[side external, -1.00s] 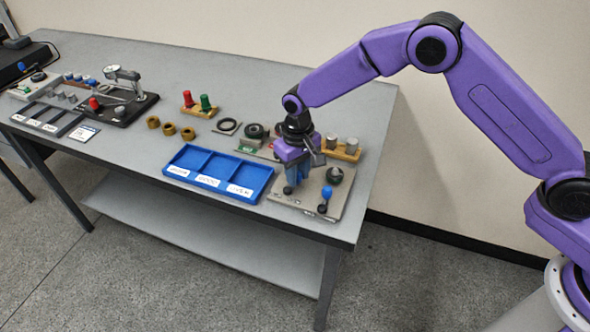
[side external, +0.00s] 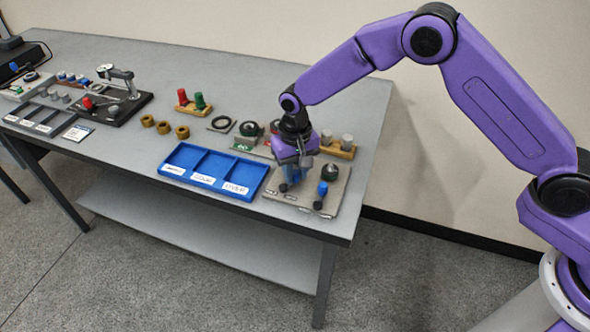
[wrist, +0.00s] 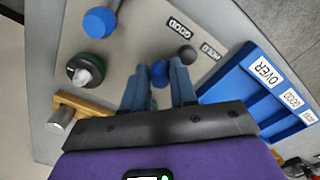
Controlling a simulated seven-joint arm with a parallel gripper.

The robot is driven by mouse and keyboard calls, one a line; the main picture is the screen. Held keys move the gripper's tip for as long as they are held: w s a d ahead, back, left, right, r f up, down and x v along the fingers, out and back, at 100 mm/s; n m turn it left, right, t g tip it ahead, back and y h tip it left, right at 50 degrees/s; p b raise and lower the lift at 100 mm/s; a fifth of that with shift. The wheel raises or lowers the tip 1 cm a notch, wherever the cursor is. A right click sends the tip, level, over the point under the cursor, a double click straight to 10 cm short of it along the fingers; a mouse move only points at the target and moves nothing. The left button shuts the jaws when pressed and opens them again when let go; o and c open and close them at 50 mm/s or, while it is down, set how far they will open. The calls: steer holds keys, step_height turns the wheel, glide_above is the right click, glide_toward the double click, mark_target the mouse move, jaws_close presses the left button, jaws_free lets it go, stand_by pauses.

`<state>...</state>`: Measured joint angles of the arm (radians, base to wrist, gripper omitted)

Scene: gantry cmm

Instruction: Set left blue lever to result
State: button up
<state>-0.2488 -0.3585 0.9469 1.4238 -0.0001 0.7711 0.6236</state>
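The lever panel (side external: 335,212) is a beige plate at the table's front right corner. The left blue lever's blue part (wrist: 160,73) shows between my gripper's fingers in the wrist view. A dark ball (wrist: 187,54) is just beyond it; it also shows under the fingers in the side view (side external: 283,187). My gripper (wrist: 160,78) points down with one blue finger on each side of the lever; whether they press on it I cannot tell. The right blue lever (side external: 322,188) stands apart, also at the wrist view's top (wrist: 100,20). A GOOD label (wrist: 180,28) lies on the panel.
A blue three-compartment tray (side external: 213,171) with labels, one reading OVER, sits left of the panel. A dark round knob (wrist: 87,70) is on the panel. A wooden block with grey cylinders (side external: 340,149) stands behind. Brass nuts (side external: 163,127) lie farther left.

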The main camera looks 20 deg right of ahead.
mark_target(295, 172)
steer(key=shift+o, duration=0.4)
step_height(295, 172, up, 18)
steer(key=shift+f, duration=0.25)
stand_by(0.6)
steer(key=s+d+n, duration=0.6)
steer(key=s+d, duration=0.6)
steer(key=s, duration=0.5)
steer(key=s+d+n, duration=0.6)
steer(key=s+d, duration=0.6)
steer(key=s, duration=0.5)
steer(key=shift+s+n, duration=0.15)
steer(key=shift+n, duration=0.25)
